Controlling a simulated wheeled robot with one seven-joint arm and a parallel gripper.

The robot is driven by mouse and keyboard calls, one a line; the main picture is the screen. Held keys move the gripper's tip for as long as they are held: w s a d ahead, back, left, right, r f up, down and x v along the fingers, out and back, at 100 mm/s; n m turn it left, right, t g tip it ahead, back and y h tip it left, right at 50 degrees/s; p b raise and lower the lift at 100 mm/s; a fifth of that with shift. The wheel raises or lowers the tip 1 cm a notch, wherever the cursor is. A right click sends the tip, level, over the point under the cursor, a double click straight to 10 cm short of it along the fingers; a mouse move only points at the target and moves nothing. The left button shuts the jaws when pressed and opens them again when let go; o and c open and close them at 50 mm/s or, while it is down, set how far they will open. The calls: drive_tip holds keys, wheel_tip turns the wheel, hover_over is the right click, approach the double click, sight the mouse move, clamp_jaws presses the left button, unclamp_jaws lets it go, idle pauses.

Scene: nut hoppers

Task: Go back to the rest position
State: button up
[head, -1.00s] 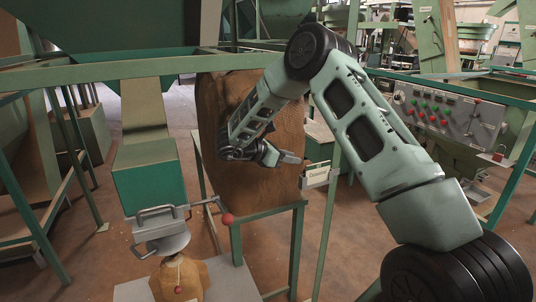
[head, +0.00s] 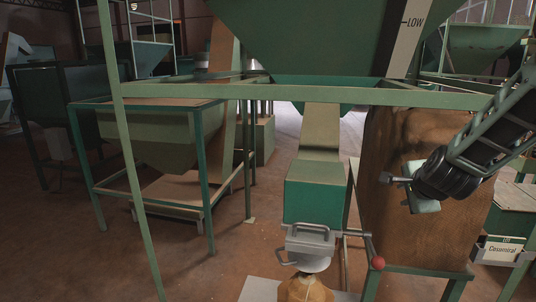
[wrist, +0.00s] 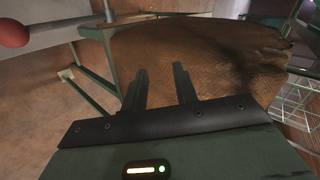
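My gripper (head: 390,178) is in front of the large brown woven sack (head: 400,232) at the right of the head view, with its fingers pointing left. The wrist view shows its two dark fingers (wrist: 161,70) apart, with nothing between them. The sack (wrist: 225,55) fills much of the view beyond them. I cannot tell how far the fingers are from the sack. Most of my arm is outside the head view.
A green hopper (head: 320,35) stands over a chute and a grey clamp (head: 310,240) with a red-knobbed lever (head: 377,263). A tan bag (head: 306,288) is under the clamp. A smaller framed hopper (head: 150,138) stands left. Floor between them is open.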

drive_tip(key=s+a+f+n+g+y, duration=0.15)
drive_tip(key=s+n+g, duration=0.25)
drive_tip(key=s+n, duration=0.65)
drive_tip(key=s+a+f+n+g+y, duration=0.1)
drive_tip(key=s+a+f+n+g, duration=0.2)
drive_tip(key=s+n, duration=0.75)
drive_tip(key=s+a+r+n+g, duration=0.2)
drive_tip(key=s+a+n+g, duration=0.1)
drive_tip(key=s+a, duration=1.2)
drive_tip(key=shift+a+r+n, duration=0.2)
drive_tip(key=shift+a+n, duration=0.3)
drive_tip(key=shift+n, duration=0.4)
